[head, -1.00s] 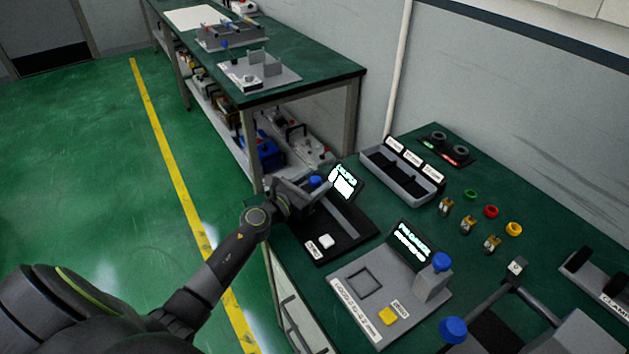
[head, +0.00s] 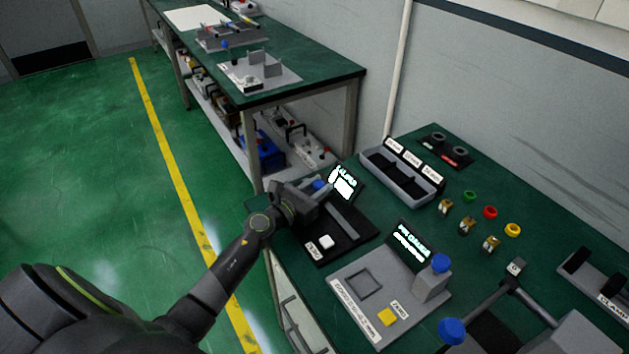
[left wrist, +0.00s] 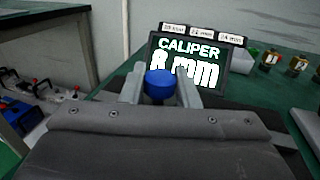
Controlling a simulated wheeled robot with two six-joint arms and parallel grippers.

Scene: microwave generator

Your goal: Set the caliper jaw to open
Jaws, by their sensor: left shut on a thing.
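The caliper station (head: 345,232) is a black base with a grey rail, a white button (head: 326,242) and a tilted display (head: 346,182) at the near bench's left end. In the left wrist view the display (left wrist: 190,65) reads "CALIPER 8 mm". The caliper's blue knob (head: 320,186) is at its jaw slide. In the left wrist view the knob (left wrist: 160,87) sits between the two grey fingers of my left gripper (left wrist: 160,92), which is shut on it. The gripper body hides most of the jaws and slide. My right gripper is in neither view.
A three-slot bin (head: 402,176) stands behind the caliper. A grey pin-gauge station (head: 365,300) with a yellow button is to the right. Brass pieces and coloured rings lie farther right. A second bench (head: 310,77) stands beyond, with green floor between it and my arm.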

